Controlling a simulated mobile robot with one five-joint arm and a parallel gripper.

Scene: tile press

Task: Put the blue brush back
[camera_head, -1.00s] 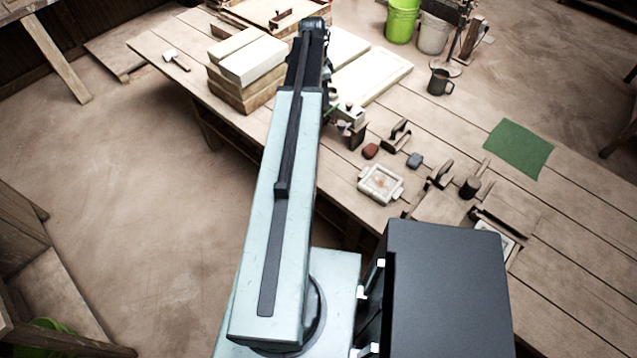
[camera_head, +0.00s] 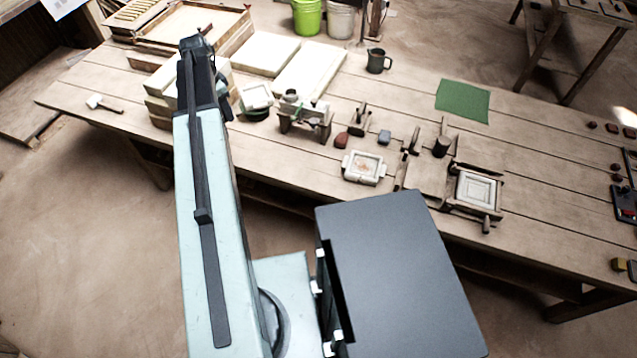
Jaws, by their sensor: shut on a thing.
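My arm reaches up the left of the head view, over the table's wooden blocks. My gripper (camera_head: 225,97) shows only in part at the arm's far end, beside the stacked blocks. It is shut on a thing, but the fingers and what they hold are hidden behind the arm. I cannot make out a blue brush anywhere.
A white mould (camera_head: 364,168), wooden tools and a framed press (camera_head: 477,188) stand farther right. A dark mug (camera_head: 377,61) and green cloth (camera_head: 462,100) lie behind. The table's right middle is clear.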

